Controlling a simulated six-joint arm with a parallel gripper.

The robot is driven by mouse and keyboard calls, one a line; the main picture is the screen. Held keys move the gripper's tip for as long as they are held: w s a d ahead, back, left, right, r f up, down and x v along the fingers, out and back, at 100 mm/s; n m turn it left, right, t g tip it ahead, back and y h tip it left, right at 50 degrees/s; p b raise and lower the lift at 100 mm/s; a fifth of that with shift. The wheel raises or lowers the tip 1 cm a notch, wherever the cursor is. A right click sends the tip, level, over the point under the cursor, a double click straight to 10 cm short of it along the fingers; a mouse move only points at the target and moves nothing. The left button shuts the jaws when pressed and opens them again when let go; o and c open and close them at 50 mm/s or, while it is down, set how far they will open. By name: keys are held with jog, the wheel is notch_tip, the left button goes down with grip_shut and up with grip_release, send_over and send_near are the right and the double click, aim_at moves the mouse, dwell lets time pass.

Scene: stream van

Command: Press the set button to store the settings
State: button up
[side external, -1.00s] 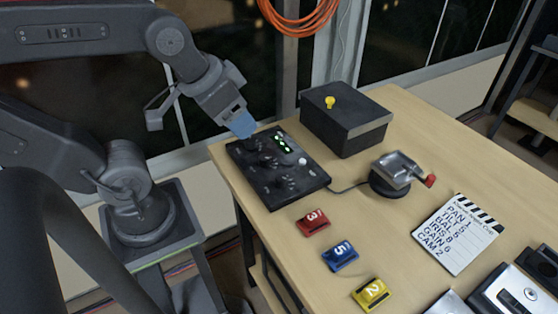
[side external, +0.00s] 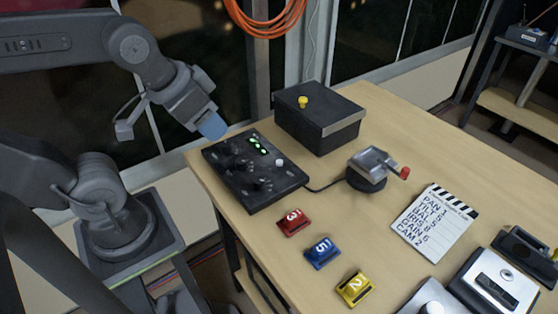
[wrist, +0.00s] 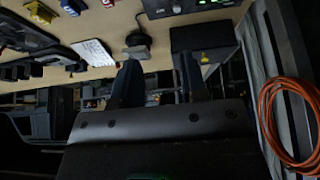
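A black control panel (side external: 238,187) lies on the table's near left corner, with dark knobs, a row of several lit green lights (side external: 258,144) and a round white button (side external: 280,162). I cannot read a "set" label on it. The panel's edge also shows at the top of the wrist view (wrist: 180,9). My gripper (side external: 212,126), with blue fingertips, is raised above the panel's back left edge, apart from it. In the wrist view its two fingers (wrist: 161,85) stand apart with nothing between them.
A black box (side external: 335,137) with a yellow knob (side external: 303,102) stands behind the panel. A cable runs to a crank device (side external: 367,181) with a red handle. Red (side external: 294,222), blue (side external: 323,252) and yellow (side external: 354,288) numbered blocks and a slate (side external: 432,222) lie rightward.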

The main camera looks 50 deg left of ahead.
grip_shut()
dwell(1.4)
